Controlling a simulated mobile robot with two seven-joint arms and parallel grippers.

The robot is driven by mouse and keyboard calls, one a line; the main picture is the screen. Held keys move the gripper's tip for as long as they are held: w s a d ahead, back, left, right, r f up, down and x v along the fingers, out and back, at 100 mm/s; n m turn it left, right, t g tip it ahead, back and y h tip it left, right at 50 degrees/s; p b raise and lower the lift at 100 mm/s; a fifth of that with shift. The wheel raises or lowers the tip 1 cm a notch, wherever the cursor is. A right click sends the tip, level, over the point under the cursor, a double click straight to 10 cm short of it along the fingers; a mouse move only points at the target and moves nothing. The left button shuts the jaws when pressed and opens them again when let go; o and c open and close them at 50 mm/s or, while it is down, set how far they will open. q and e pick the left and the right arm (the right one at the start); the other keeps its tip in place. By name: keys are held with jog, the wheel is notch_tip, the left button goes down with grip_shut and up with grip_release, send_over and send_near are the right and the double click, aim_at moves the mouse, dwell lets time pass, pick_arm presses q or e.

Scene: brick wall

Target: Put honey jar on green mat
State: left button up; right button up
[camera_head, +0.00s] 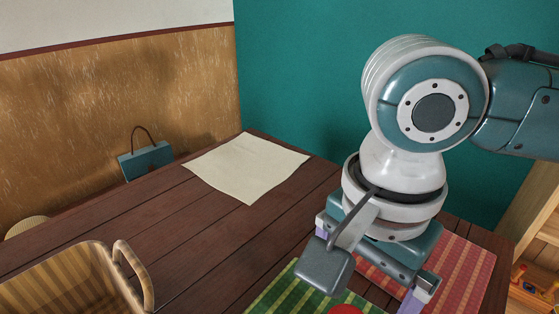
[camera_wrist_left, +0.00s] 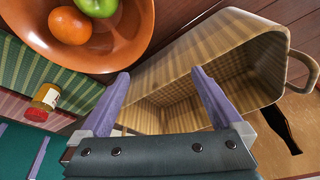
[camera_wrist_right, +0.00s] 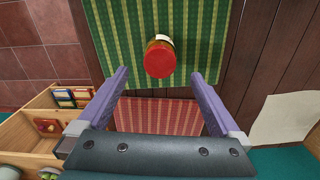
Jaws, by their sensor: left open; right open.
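The honey jar (camera_wrist_right: 158,60) has a red lid and amber contents. It stands upright on the striped green mat (camera_wrist_right: 115,25), close to the mat's edge toward the red mat. Its red lid (camera_head: 345,309) just shows at the bottom of the head view. The left wrist view also shows the jar (camera_wrist_left: 46,98) beside the green mat's border (camera_wrist_left: 45,70). My right gripper (camera_head: 367,265) is open, above the mats; in its wrist view the jar appears between and beyond the fingertips (camera_wrist_right: 160,75), not gripped. My left gripper (camera_wrist_left: 160,88) is open and empty, over the basket; the head view does not show it.
A striped basket (camera_head: 135,270) with a handle stands at the table's left front. An orange bowl (camera_wrist_left: 135,45) holds fruit. A red mat (camera_head: 468,262) adjoins the green one. A cream sheet (camera_head: 247,168) lies at the back. A wooden shelf (camera_wrist_right: 25,130) stands beside the table.

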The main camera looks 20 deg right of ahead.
jog(key=shift+r, duration=0.45)
jog(key=shift+s+a+n, duration=0.15)
jog(key=shift+a+n, duration=0.15)
jog(key=shift+a, duration=0.05)
jog(key=s+a+n+t+y, duration=0.2)
jog(key=s+a+n+y, duration=0.1)
jog(key=a+n, duration=0.5)
jog(key=s+d+n+t+h, duration=0.1)
jog(key=s+d+n+h, duration=0.1)
jog(key=s+d+n, duration=0.3)
jog(key=d+n, duration=0.3)
jog(key=d, duration=0.2)
jog(key=shift+s+f+t+h, duration=0.25)
jog(key=shift+t+h, duration=0.05)
jog(key=shift+h, duration=0.1)
notch_tip(320, 180, up, 48)
jog(key=p, duration=4.8)
jog(key=shift+r, duration=0.1)
